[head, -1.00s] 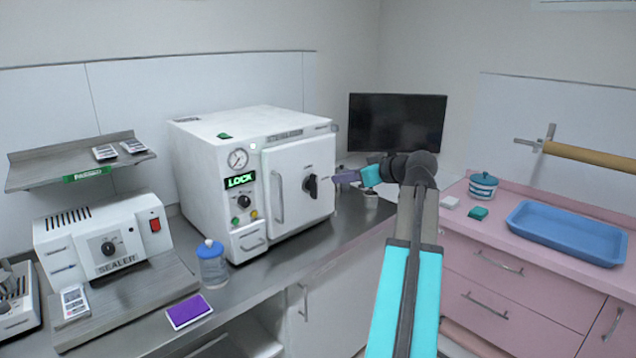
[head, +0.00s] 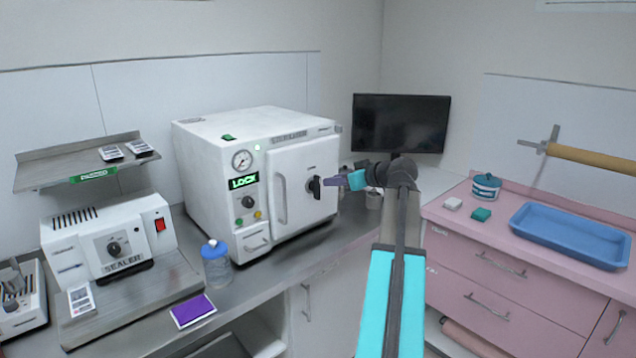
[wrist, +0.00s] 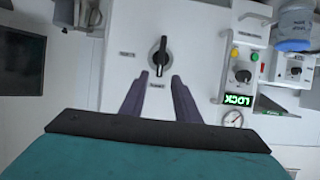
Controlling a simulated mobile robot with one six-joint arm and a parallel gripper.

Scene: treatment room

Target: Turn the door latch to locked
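The door latch (head: 315,187) is a black knob on the white door (head: 296,160) of the steriliser. In the wrist view the latch (wrist: 158,57) points up and down in the picture, between a small label at its left and one below it, both too small to read surely. My gripper (wrist: 159,76) is open, its two purple fingers apart at either side of the latch's lower end. In the head view my gripper (head: 328,182) is close to the latch from the right. I cannot tell whether they touch.
The steriliser's display (head: 244,182) glows green and reads LOCK. A vertical door handle (head: 281,199) is left of the latch. A blue-lidded jar (head: 216,263) and purple pad (head: 193,311) are on the counter. A monitor (head: 400,123) stands behind my arm.

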